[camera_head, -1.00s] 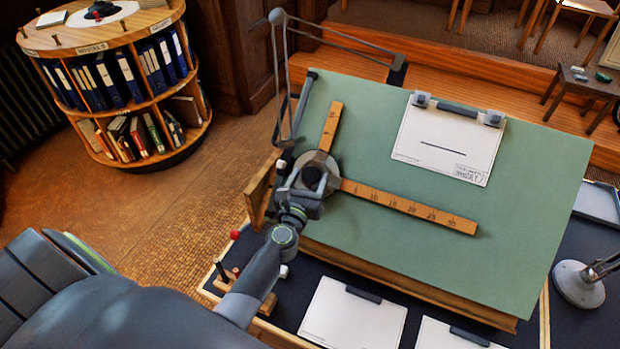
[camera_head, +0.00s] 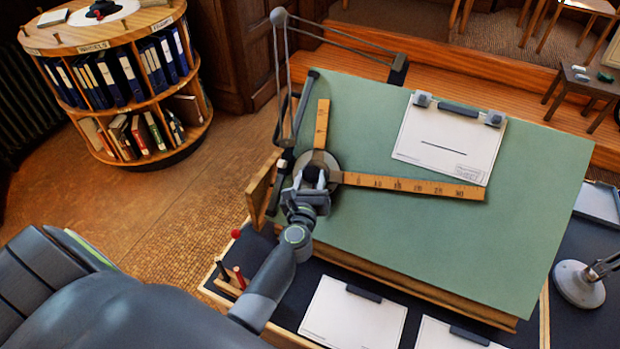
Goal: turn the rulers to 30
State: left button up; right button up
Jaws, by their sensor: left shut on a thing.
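The two wooden rulers form an L on the green drafting board (camera_head: 430,240). The long ruler (camera_head: 415,186) points right and slightly down across the board. The short ruler (camera_head: 322,124) points up toward the board's far edge. Both join at the round grey protractor head (camera_head: 330,163) near the board's left side. My left gripper (camera_head: 313,178) is at the head, shut on its dark knob (camera_head: 311,174), which it partly hides. The angle scale is too small to read. My right gripper is not in view.
A white sheet (camera_head: 450,138) is clipped on the board's upper part, clear of the rulers. A linkage arm (camera_head: 335,38) rises behind the head. Clipboards (camera_head: 353,318), a red-knobbed lever (camera_head: 236,234) and a lamp base (camera_head: 580,285) lie around the board.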

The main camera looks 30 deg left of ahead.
pick_arm(q)
jog(key=shift+w+d+r+n+g+y, duration=0.1)
jog(key=shift+n+g+y, duration=0.5)
jog(key=shift+n, duration=0.5)
jog(key=shift+d+n+g+y, duration=0.1)
jog(key=shift+n+g+y, duration=0.3)
jog(key=shift+n+y, duration=0.5)
jog(key=shift+n, duration=0.4)
jog(key=o, duration=1.4)
notch_tip(320, 180, up, 10)
jog(key=p, duration=0.1)
